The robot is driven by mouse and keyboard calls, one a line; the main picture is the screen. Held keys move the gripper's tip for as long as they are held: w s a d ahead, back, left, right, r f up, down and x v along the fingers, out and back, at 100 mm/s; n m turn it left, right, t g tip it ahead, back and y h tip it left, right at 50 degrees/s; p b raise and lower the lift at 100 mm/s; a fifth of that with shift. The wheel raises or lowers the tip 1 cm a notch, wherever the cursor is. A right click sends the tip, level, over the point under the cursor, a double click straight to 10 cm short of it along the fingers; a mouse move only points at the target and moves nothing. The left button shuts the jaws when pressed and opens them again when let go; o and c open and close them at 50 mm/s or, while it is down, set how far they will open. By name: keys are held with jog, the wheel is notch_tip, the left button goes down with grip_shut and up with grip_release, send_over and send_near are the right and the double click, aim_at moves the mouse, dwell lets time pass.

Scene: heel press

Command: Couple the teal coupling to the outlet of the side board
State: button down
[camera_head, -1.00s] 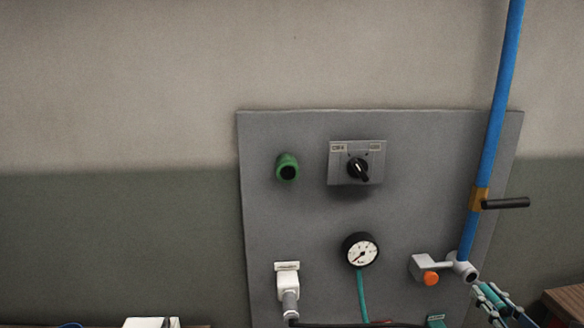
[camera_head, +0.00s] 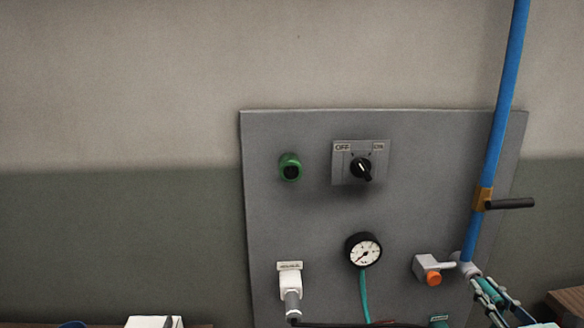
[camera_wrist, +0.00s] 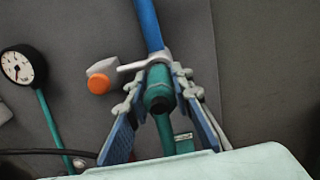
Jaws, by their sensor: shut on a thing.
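The teal coupling (camera_wrist: 160,95) is between the fingers of my gripper (camera_wrist: 158,84) in the wrist view, gripped with its dark end towards the camera. In the head view my gripper (camera_head: 490,291) is at the lower right of the side board, with the teal coupling (camera_head: 488,290) partly hidden by its fingers. The grey outlet fitting (camera_head: 466,268) is at the foot of the blue pipe (camera_head: 494,120). The coupling's far end is in line with the outlet and very close to it. Whether they touch or are joined cannot be told.
A dark lever (camera_head: 510,203) sticks out from the pipe. A brown surface is at far right.

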jog(key=shift+w, duration=0.4)
jog(key=c, duration=1.6)
grip_release()
